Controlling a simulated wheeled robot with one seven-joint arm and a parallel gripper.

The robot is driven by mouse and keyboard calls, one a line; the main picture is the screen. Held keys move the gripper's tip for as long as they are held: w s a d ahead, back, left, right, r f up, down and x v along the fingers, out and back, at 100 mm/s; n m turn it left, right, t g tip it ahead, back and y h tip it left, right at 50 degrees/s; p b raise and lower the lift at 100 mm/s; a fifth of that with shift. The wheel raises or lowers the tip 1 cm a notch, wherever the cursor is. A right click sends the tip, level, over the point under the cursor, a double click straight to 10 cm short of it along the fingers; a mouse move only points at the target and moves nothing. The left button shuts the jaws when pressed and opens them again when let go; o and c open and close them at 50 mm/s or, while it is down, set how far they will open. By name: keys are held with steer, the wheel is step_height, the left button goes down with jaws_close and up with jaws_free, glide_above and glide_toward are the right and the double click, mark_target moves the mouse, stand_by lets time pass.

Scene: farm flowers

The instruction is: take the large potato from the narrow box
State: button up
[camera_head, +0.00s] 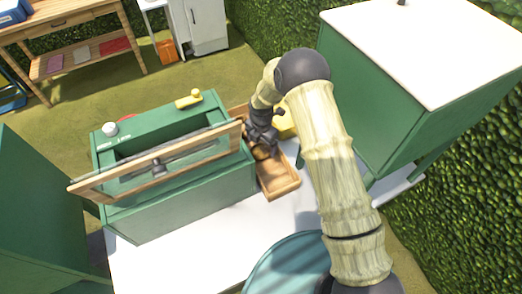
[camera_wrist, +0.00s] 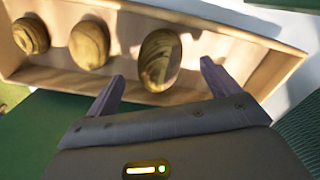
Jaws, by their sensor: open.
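The narrow box (camera_wrist: 262,75) is a shallow wooden tray, seen in the wrist view with three brownish-yellow potatoes in a row. The large potato (camera_wrist: 160,58) is the rightmost; a middle-sized potato (camera_wrist: 89,45) and a small potato (camera_wrist: 30,36) lie to its left. My gripper (camera_wrist: 162,74) is open and empty, its fingertips appearing on either side of the large potato's lower part. I cannot tell how far above it they are. In the head view my gripper (camera_head: 262,146) is over the narrow box (camera_head: 280,187) and hides most of its contents.
A green planter-like box (camera_head: 180,203) with a wood-framed lid (camera_head: 150,165) stands left of the narrow box on a white table (camera_head: 190,260). A yellow object (camera_head: 284,124) is behind my arm. A large green cabinet (camera_head: 400,110) stands close on the right.

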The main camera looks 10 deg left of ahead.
mark_target(261, 146)
steer(key=shift+a+f+p, duration=0.1)
steer(key=shift+f+p, duration=0.35)
steer(key=shift+f, duration=1.45)
steer(key=c, duration=1.2)
steer(key=shift+r, duration=0.1)
step_height(261, 146, up, 10)
steer(key=shift+f+b, duration=0.1)
steer(key=shift+b, duration=1)
